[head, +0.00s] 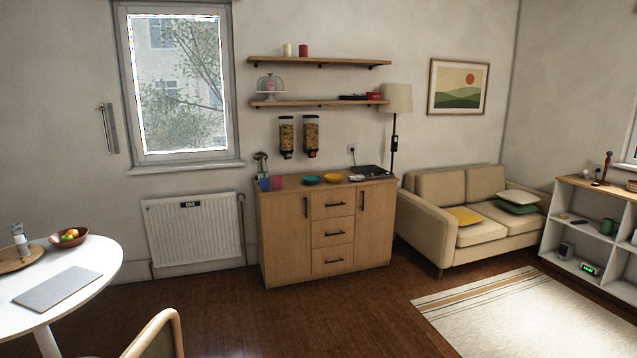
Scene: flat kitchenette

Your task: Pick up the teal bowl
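The teal bowl (311,180) is small and shallow. It sits on top of the wooden sideboard (284,241) against the far wall, left of a yellow bowl (333,178). Pink and blue cups stand to its left. My gripper does not show in the head view, so its state and its distance from the bowl cannot be seen.
A round white table (99,259) and a chair (158,333) stand at the lower left. A beige sofa (430,213) and a pale rug (530,312) are on the right. Cereal dispensers (311,137) hang above the sideboard. Brown floor (300,320) in front of it is clear.

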